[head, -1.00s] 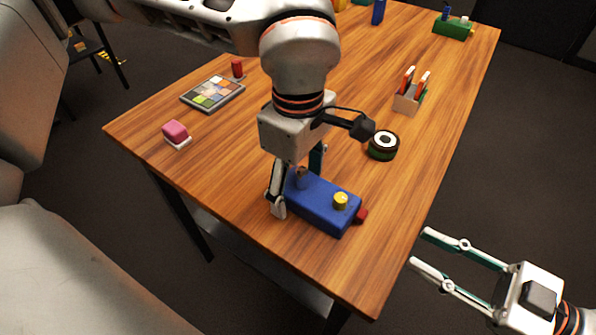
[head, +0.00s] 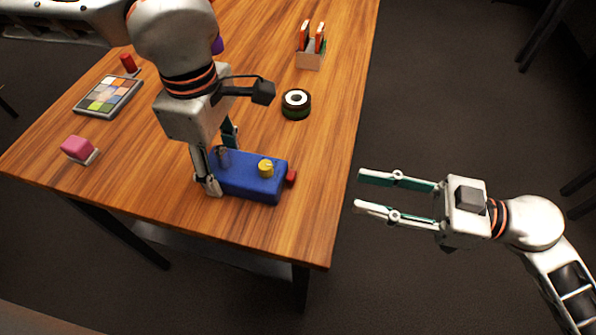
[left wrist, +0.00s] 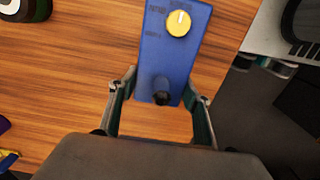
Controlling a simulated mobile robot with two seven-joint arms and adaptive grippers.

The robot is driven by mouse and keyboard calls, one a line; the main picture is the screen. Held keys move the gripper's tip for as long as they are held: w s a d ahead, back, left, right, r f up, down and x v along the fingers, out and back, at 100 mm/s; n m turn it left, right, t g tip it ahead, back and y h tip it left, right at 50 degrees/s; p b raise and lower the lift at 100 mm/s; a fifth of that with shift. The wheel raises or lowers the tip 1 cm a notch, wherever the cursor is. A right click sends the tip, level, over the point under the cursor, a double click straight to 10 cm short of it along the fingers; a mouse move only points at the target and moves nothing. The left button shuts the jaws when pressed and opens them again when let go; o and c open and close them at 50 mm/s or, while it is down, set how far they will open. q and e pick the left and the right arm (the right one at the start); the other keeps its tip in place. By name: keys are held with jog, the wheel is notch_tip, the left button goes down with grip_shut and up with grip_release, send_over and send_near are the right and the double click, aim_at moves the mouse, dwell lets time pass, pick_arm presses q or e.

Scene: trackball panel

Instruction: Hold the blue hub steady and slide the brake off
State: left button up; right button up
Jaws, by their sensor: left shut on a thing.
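The blue hub (head: 252,184) is a box lying near the front edge of the wooden table. It has a yellow knob (head: 266,168) on top and a dark stub at its left end. A small red piece (head: 291,178), perhaps the brake, sits at the hub's right end. My left gripper (head: 220,162) is shut on the left end of the hub from above. The left wrist view shows the hub (left wrist: 172,60) between its two fingers (left wrist: 159,103). My right gripper (head: 360,192) is open and empty, off the table's right edge, pointing toward the hub.
A dark round roll (head: 296,104) with a white top stands behind the hub. A card holder (head: 310,60) is farther back. A color chart (head: 108,96), a red cylinder (head: 129,65) and a pink block (head: 77,149) lie at the left. The table right of the hub is clear.

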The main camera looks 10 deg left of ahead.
aim_at(296, 177)
jog(key=a, duration=0.7)
jog(key=w+a, duration=0.1)
jog(key=a, duration=0.3)
grip_shut()
